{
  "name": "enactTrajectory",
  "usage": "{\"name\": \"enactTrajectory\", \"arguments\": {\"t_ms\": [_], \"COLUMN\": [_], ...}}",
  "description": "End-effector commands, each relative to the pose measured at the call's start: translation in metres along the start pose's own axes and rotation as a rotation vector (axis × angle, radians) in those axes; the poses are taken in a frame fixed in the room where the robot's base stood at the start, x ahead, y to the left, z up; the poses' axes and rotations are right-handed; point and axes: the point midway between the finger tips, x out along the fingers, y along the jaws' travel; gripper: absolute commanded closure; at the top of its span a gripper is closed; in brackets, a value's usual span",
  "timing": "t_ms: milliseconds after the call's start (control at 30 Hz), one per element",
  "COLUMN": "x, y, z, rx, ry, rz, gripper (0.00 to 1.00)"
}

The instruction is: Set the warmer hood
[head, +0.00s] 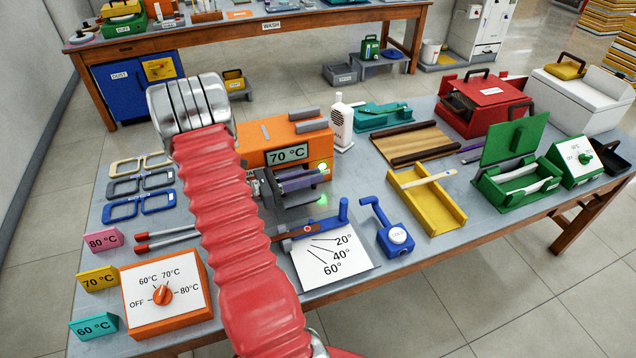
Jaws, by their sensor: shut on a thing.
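The orange warmer (258,155) stands mid-table, its display (287,154) reading 70 °C. Grey bars (312,125) lie on its top; I cannot tell which part is the hood. A dark grey-purple piece (300,181) projects at the warmer's front, beside two green glows. My gripper (268,190) is at that front, largely hidden behind my red arm, and is shut on what looks like this dark piece. The orange control box (190,312) at the front left has a knob (162,295) among OFF, 60, 70 and 80 °C marks; its pointer looks roughly upward.
Eyeglass frames (142,183) lie at left, above temperature cards (98,279). A blue tool (315,222) and angle sheet (335,255) lie close in front of the warmer. A white bottle (341,124) and blue stand (394,235) are to its right. Bare tabletop (355,180) shows right of the warmer.

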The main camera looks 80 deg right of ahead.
Motion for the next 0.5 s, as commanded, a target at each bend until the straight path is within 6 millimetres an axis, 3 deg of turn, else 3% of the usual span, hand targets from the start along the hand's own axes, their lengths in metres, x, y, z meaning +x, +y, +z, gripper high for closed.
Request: {"name": "enactTrajectory", "arguments": {"t_ms": [267, 300, 500], "x": [-0.0023, -0.0024, -0.0026], "y": [0.0015, 0.0015, 0.0017], "z": [0.0007, 0.0007, 0.0006], "rx": [-0.001, -0.001, -0.001], "ry": [-0.002, -0.002, -0.002], "rz": [0.003, 0.004, 0.005], "gripper": [1.0, 0.84, 0.7]}}
